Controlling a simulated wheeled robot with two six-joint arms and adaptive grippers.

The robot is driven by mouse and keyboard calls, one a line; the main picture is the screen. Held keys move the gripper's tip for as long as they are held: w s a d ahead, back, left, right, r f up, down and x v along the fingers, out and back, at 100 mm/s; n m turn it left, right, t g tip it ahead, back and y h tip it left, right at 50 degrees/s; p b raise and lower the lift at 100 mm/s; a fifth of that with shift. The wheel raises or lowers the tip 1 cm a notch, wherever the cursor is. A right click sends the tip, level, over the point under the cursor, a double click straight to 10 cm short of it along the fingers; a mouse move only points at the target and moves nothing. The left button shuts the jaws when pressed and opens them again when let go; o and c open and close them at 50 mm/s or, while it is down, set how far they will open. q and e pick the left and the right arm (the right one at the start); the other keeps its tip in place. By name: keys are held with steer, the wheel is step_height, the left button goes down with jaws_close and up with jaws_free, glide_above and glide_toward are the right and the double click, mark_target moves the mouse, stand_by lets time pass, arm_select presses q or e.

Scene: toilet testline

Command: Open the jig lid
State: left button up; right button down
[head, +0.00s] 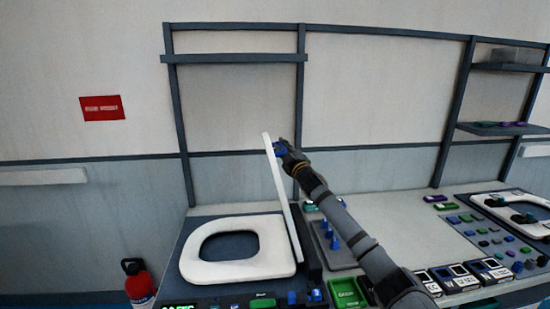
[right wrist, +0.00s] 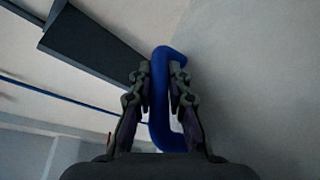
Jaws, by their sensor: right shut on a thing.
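The jig lid (head: 281,198) is a thin white panel, seen nearly edge-on. It stands almost upright, tilted slightly left at the top, along the right side of the jig base (head: 188,238). A white toilet seat ring (head: 235,272) lies flat and uncovered on the base. My right gripper (head: 281,149) is at the lid's upper end, shut on the blue lid handle (right wrist: 160,100). In the right wrist view the right gripper (right wrist: 160,85) has its fingers on both sides of the handle, with the pale lid surface behind. My left gripper is not in view.
A rack post (head: 300,90) rises behind the lid. Right of the jig are a grey tray with blue pegs (head: 333,240) and a green bin (head: 346,293). A second jig with a white seat (head: 515,212) is at far right. The bench middle (head: 390,215) is clear.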

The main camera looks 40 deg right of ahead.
steer(key=shift+s+d, duration=0.25)
steer(key=shift+d, duration=0.15)
steer(key=c, duration=1.6)
jaws_free()
steer(key=shift+o, duration=0.2)
